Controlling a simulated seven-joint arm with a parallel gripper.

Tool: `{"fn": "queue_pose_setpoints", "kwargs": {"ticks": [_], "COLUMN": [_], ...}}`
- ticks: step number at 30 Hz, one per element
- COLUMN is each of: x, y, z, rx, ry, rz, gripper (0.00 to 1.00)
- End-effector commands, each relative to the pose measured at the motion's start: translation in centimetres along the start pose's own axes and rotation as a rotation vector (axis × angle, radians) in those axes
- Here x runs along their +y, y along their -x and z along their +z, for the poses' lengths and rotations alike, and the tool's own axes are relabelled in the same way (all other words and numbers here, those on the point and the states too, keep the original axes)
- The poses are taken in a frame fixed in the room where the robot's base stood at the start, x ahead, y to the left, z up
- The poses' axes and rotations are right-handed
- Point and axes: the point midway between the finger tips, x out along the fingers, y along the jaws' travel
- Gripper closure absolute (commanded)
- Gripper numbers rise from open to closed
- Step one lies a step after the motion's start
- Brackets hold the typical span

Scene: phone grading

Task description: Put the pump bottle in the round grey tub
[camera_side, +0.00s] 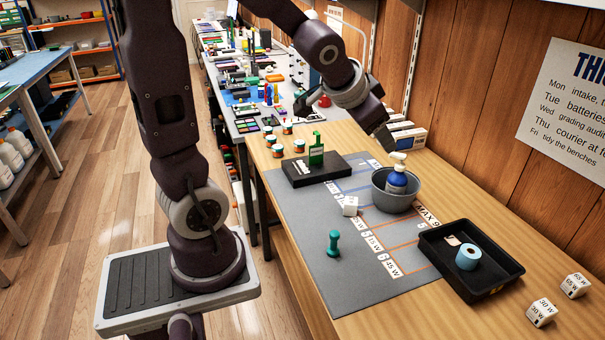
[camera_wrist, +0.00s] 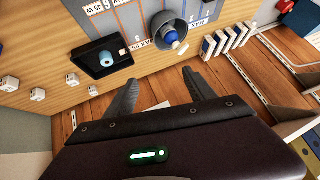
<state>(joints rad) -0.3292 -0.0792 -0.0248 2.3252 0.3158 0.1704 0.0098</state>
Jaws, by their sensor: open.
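The pump bottle (camera_side: 396,182), blue with a white pump head, stands inside the round grey tub (camera_side: 390,204) on the grey mat. In the wrist view the bottle (camera_wrist: 171,38) shows from above within the tub (camera_wrist: 160,22). My gripper (camera_side: 385,140) is above and behind the tub, apart from the bottle. In the wrist view my gripper's two fingers (camera_wrist: 160,90) are spread with nothing between them. The bottle's lower part is hidden by the tub wall.
A black tray (camera_side: 432,247) with a blue roll (camera_side: 468,257) sits at the right. A white cube (camera_side: 350,206) and a teal peg-like object (camera_side: 333,243) are on the mat (camera_side: 300,265). White boxes (camera_side: 408,137) stand along the wall.

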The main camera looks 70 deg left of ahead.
Motion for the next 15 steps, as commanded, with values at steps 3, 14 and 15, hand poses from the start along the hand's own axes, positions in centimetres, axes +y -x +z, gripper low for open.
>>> {"fn": "queue_pose_setpoints", "kwargs": {"ticks": [3, 14, 15], "x": [4.7, 9.6, 9.6], "y": [9.1, 17.3, 17.2], "z": [4.7, 13.7, 13.6], "rx": [-0.068, -0.196, -0.196], "ry": [0.044, 0.063, 0.063], "rz": [0.084, 0.268, 0.267], "gripper": [0.36, 0.36, 0.36]}}
